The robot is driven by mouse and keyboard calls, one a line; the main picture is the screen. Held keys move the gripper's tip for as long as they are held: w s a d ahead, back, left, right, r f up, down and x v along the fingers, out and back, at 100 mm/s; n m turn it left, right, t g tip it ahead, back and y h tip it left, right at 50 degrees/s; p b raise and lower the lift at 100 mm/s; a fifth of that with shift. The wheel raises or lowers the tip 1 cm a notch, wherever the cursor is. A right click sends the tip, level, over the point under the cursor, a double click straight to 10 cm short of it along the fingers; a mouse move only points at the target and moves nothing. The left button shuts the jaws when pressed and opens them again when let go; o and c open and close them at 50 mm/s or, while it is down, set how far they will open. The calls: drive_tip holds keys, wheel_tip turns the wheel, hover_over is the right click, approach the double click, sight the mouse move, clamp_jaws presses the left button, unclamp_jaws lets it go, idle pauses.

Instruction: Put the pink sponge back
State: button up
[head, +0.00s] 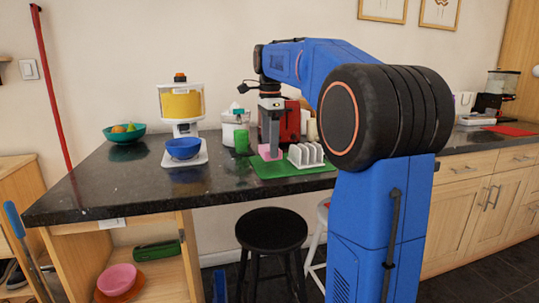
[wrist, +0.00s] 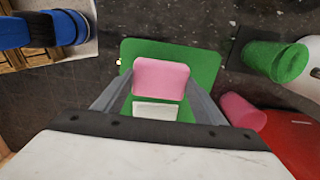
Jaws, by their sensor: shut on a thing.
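The pink sponge (wrist: 161,79) is between my gripper's (wrist: 160,92) two grey fingers in the wrist view. My gripper is shut on it, above a green mat (wrist: 204,68). In the head view the sponge (head: 267,154) shows at the end of my gripper (head: 268,150), over the left part of the green mat (head: 290,170), left of a white rack (head: 306,156). A pale block (wrist: 155,111) shows near the sponge in the wrist view. I cannot tell whether the sponge touches the mat.
A green cup (head: 242,141) stands left of the mat; a red appliance (head: 290,125) stands behind. A blue bowl (head: 184,148) sits on a white base further left. A teal fruit bowl (head: 124,133) is at the far left. The dark counter front left is clear. Stools stand below.

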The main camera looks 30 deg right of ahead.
drive_tip(key=shift+f, duration=1.75)
drive_tip(key=o, duration=1.1)
drive_tip(key=shift+f, duration=0.1)
wheel_tip(320, 180, up, 12)
drive_tip(key=shift+r, duration=0.15)
